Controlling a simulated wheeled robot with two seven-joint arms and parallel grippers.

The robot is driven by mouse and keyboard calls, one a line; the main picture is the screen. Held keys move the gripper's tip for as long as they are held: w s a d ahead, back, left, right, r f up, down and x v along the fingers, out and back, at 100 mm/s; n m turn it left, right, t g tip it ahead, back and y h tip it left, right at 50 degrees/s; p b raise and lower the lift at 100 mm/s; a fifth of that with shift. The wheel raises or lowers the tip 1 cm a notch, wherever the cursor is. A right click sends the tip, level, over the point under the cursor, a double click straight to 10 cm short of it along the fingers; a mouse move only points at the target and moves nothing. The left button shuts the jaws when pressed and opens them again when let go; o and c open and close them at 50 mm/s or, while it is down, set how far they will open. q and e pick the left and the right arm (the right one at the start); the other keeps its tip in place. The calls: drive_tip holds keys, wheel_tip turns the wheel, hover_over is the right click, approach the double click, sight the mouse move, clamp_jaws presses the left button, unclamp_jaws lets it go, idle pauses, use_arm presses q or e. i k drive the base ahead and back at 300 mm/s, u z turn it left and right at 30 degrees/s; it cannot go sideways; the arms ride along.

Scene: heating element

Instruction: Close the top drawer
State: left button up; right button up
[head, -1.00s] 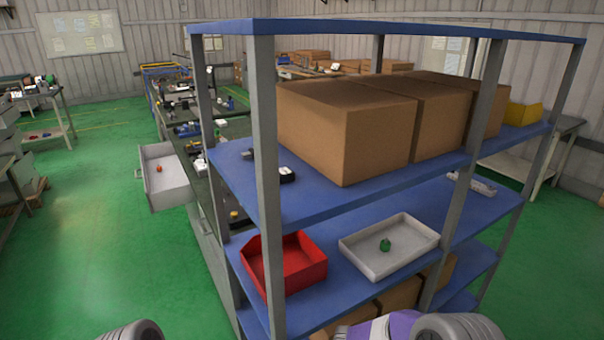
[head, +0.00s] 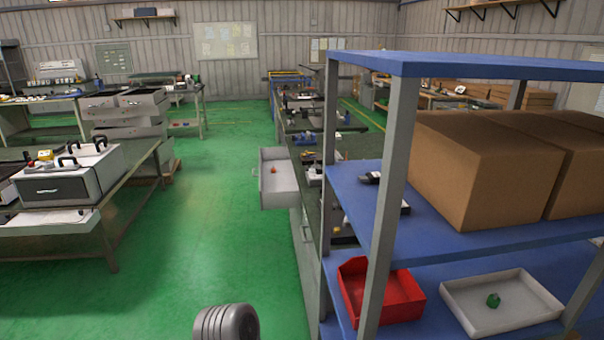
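A light grey drawer (head: 281,196) is pulled open on the left side of the long dark-topped workbench (head: 305,225) in the middle of the head view. It juts left over the green floor, with its handle at the left end. A small orange-red object (head: 274,170) lies in it. The drawer is some distance ahead of me. Neither of my grippers is in view. Only a grey rounded part of my arm (head: 227,323) shows at the bottom edge.
A blue shelf unit (head: 375,215) stands close on the right, holding cardboard boxes (head: 468,170), a red bin (head: 395,305) and a white tray (head: 500,325). A workbench (head: 125,200) stands at left. The green floor (head: 205,230) between is clear.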

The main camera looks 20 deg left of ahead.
sight(278, 190)
drive_tip(key=u, duration=0.55)
drive_tip(key=k, duration=0.65)
drive_tip(key=u, duration=1.35)
drive_tip(key=i, duration=2.55)
drive_tip(key=z, duration=0.95)
drive_tip(key=i, duration=2.2)
drive_tip(key=z, duration=1.15)
drive_tip(key=i, duration=0.45)
drive_tip(key=z, duration=0.45)
